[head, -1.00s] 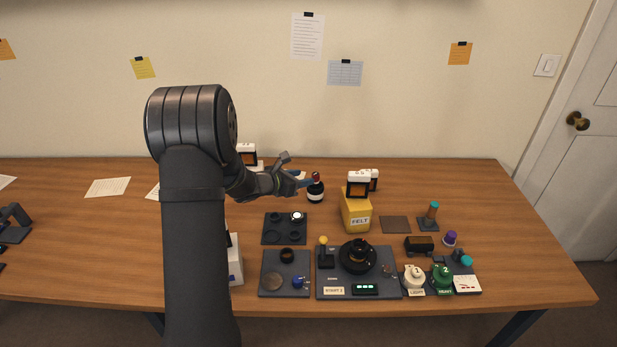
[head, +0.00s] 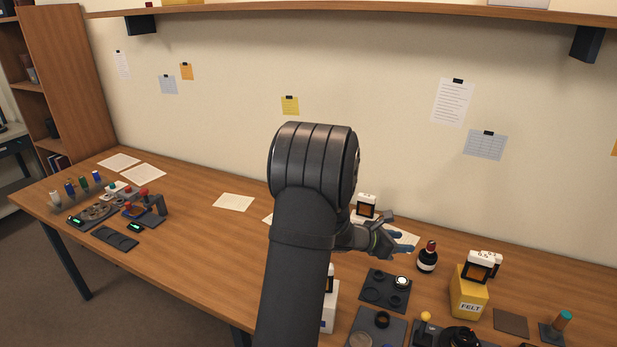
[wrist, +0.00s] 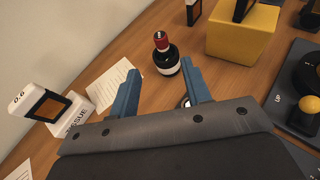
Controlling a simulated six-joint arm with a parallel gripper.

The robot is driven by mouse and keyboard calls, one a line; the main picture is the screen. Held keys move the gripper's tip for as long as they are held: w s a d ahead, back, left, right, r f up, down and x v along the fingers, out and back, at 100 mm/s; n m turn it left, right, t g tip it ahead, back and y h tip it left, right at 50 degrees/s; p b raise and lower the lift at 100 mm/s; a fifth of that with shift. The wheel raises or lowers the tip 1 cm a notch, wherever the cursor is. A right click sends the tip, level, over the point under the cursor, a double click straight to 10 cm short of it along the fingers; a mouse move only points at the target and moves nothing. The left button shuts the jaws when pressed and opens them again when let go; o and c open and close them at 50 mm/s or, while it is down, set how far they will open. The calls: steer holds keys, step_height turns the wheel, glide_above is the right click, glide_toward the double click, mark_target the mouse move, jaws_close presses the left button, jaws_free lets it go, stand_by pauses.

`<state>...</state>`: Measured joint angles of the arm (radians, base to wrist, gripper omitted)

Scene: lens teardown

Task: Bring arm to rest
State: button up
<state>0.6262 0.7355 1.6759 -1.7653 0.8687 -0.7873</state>
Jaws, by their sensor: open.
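My gripper (head: 405,243) is open and empty above the table, left of a dark bottle (head: 428,258) with a red cap in the head view. In the wrist view the two blue fingers of my gripper (wrist: 160,92) stand wide apart, with nothing between them. The same dark bottle (wrist: 166,58) stands upright beyond the fingertips, apart from them. My arm (head: 300,240) covers the middle of the table in the head view.
A yellow felt box (head: 469,292) and a dark parts tray (head: 385,290) stand nearby on the right. Several tools and mats (head: 114,238) lie at the far left. The table between is mostly clear.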

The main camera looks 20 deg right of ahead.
mark_target(429, 245)
steer(key=x, duration=1.1)
steer(key=shift+d+f, duration=0.15)
step_height(429, 245, up, 3)
steer(key=shift+f, duration=0.15)
steer(key=shift+r, duration=0.65)
